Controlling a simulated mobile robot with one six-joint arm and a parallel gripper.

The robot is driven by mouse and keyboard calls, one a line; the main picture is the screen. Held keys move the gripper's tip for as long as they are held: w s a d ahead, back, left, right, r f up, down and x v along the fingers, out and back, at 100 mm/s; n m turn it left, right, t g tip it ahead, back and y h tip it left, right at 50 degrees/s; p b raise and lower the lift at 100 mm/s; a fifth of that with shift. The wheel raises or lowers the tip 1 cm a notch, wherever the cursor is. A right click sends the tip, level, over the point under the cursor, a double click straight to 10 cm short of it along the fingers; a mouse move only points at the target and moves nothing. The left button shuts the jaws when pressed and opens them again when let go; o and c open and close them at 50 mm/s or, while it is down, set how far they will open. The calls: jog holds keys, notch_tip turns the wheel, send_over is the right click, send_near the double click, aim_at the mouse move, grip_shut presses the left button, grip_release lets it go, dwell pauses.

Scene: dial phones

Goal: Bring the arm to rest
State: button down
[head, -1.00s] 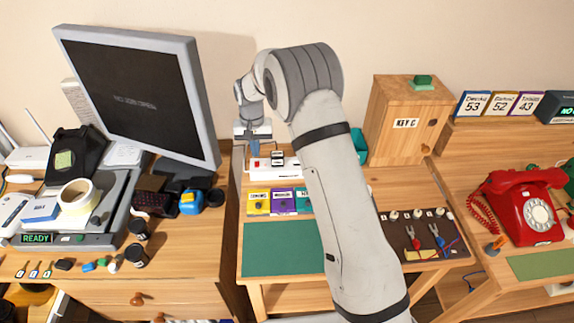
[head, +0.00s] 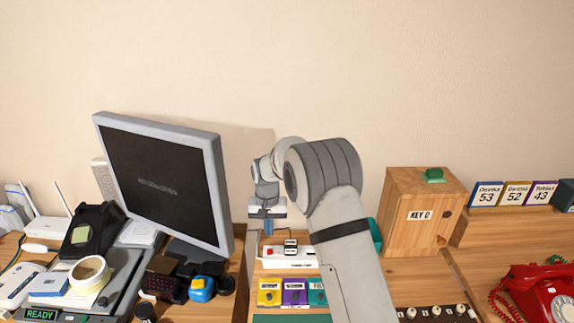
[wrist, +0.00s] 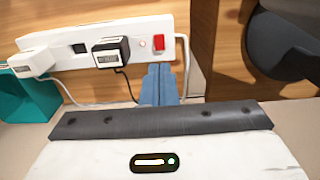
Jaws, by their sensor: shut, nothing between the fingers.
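My gripper (head: 268,229) hangs at the end of my bent arm, above the back of the middle desk, close to a white power strip (head: 290,258). In the wrist view its blue-grey fingers (wrist: 158,86) are together, with nothing between them, just in front of the power strip (wrist: 140,45). I cannot tell whether the fingertips touch the strip. The strip carries a black plug (wrist: 110,52), a white plug (wrist: 34,62) and a red switch (wrist: 155,44).
A large monitor (head: 160,185) stands left of my arm. A wooden key box (head: 408,235) stands to the right, with a teal object partly hidden by my arm. A red dial phone (head: 540,292) is at the far right.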

jog(key=s+d+r+t, duration=0.1)
jog(key=s+d+r, duration=1)
jog(key=s+r, duration=0.35)
jog(key=s+d+r+t, duration=0.1)
jog(key=s+d, duration=0.2)
jog(key=s, duration=0.7)
jog(key=s+d+r, duration=0.1)
jog(key=s+d, duration=0.3)
jog(key=s, duration=0.7)
jog(key=shift+r+t, duration=0.3)
jog(key=shift+t, duration=0.1)
jog(key=w+a+f+b, duration=0.1)
jog(key=w+a, duration=0.2)
jog(key=w, duration=0.6)
jog(key=w+a+f+b, duration=0.15)
jog(key=w+a, duration=0.25)
jog(key=w, duration=0.5)
jog(key=w+a+f+b, duration=0.1)
jog(key=w+a+f, duration=0.3)
jog(key=w+a, duration=0.1)
jog(key=w+a+f+t+b, duration=0.1)
jog(key=w+a+f, duration=0.2)
jog(key=w+a, duration=0.3)
jog(key=shift+w+f, duration=0.35)
jog(key=shift+w, duration=0.65)
